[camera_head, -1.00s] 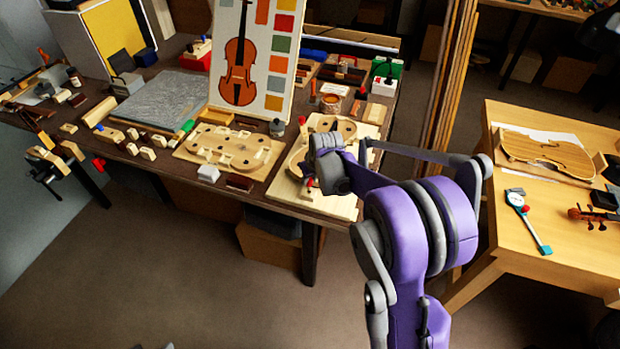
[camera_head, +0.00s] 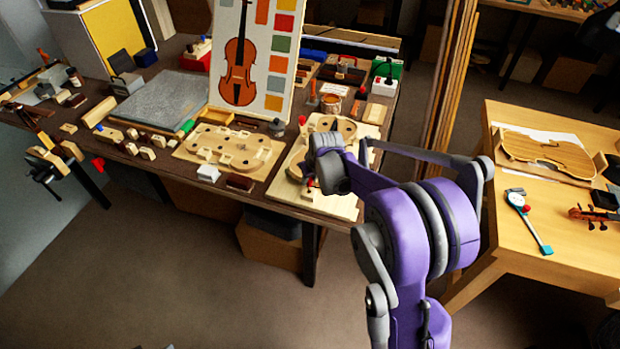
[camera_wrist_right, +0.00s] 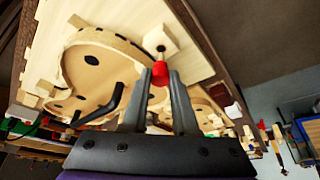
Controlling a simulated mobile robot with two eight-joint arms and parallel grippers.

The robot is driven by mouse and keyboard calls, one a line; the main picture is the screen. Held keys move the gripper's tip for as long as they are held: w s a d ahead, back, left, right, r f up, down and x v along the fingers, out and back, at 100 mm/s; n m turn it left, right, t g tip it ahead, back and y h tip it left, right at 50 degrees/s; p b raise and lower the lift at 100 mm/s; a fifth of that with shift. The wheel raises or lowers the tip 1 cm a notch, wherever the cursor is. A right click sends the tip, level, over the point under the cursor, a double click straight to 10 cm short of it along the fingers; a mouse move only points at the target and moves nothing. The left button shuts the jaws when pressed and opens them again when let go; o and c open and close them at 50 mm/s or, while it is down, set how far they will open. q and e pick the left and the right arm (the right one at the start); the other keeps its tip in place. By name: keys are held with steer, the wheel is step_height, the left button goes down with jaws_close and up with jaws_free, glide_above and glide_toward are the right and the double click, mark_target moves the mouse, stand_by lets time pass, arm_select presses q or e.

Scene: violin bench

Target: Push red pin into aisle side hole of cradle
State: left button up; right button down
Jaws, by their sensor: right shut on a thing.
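The cradle, a pale wooden board (camera_head: 341,208) with a violin-shaped rib form, lies at the bench's front right corner, partly hidden behind my right arm. It also shows in the right wrist view (camera_wrist_right: 190,62). My right gripper (camera_wrist_right: 158,78) is shut on the red pin (camera_wrist_right: 160,72), holding its head between the fingertips. The pin's thin shaft points at a small pale block (camera_wrist_right: 157,39) with a dark hole near the cradle's edge. I cannot tell how deep the shaft sits. In the head view the gripper (camera_head: 311,184) is mostly hidden by my wrist. My left gripper is out of view.
A second wooden form board (camera_head: 222,150) lies left of the cradle. A white block (camera_head: 208,173) and a dark block (camera_head: 240,182) stand at the bench's front edge. A violin chart (camera_head: 262,50) stands behind. Another table (camera_head: 560,235) is at the right, across open floor.

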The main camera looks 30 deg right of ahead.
steer(key=shift+f+b, duration=0.6)
steer(key=shift+f, duration=0.3)
steer(key=shift+r, duration=0.25)
steer(key=shift+r+p, duration=0.3)
steer(key=shift+r, duration=0.05)
stand_by(1.8)
steer(key=shift+f+b, duration=0.65)
steer(key=c, duration=0.6)
jaws_free()
steer(key=shift+r, duration=0.1)
steer(key=shift+r, duration=0.1)
